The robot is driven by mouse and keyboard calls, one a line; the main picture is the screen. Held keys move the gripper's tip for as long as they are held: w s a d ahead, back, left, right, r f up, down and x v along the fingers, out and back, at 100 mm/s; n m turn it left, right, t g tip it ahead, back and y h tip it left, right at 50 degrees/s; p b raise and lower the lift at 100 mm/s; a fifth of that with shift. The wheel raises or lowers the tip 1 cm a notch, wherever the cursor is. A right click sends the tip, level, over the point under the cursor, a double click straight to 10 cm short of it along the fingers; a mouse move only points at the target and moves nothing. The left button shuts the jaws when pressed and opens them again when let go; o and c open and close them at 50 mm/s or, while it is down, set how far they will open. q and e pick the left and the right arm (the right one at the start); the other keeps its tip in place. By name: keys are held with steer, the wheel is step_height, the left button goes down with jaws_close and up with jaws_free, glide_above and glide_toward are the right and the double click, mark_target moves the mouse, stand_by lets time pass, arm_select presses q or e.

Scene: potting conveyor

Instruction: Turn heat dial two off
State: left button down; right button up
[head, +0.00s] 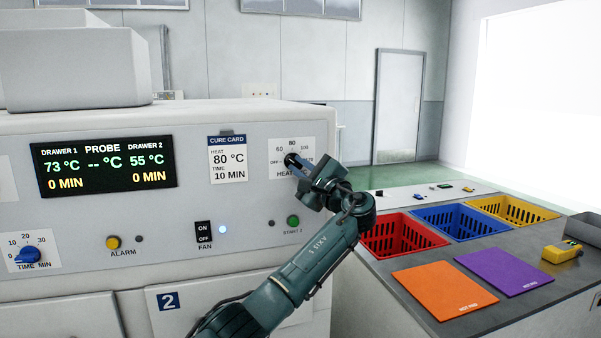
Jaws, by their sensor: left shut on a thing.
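The heat dial (290,159) sits on the white panel at the right end of the oven front, with its scale plate (307,147) around it. The marks OFF, 60 and 80 show; the rest of the scale and part of the HEAT label are hidden behind my gripper. My left gripper (298,168) is at the dial, shut on it, with the arm rising from below. The dial is mostly covered, so I cannot tell where its pointer stands. The display (104,166) reads 55 °C for drawer 2. My right gripper is not in view.
A cure card (228,159) reads 80 °C, 10 min. Below the dial are a green start button (293,220) and a fan switch (204,232). At right, a counter holds red (398,236), blue (458,222) and yellow (512,210) baskets, orange and purple mats, and a yellow device (562,252).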

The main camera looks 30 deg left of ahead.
arm_select(q)
steer(key=shift+f+n+g+b, duration=0.1)
steer(key=shift+n+g+b, duration=0.3)
steer(key=shift+n, duration=0.5)
steer(key=shift+d+n+g+h+b, duration=0.1)
steer(key=shift+n+g+h+b, duration=0.2)
steer(key=shift+n, duration=0.7)
steer(key=n, duration=0.1)
steer(key=n+h, duration=0.1)
steer(key=shift+w+r+n+g, duration=0.1)
steer(key=shift+r+n+g, duration=0.2)
steer(key=shift+n, duration=0.7)
steer(key=shift+h, duration=0.3)
steer(key=c, duration=1.4)
jaws_free()
steer(key=shift+r, duration=0.1)
steer(key=shift+c, duration=0.2)
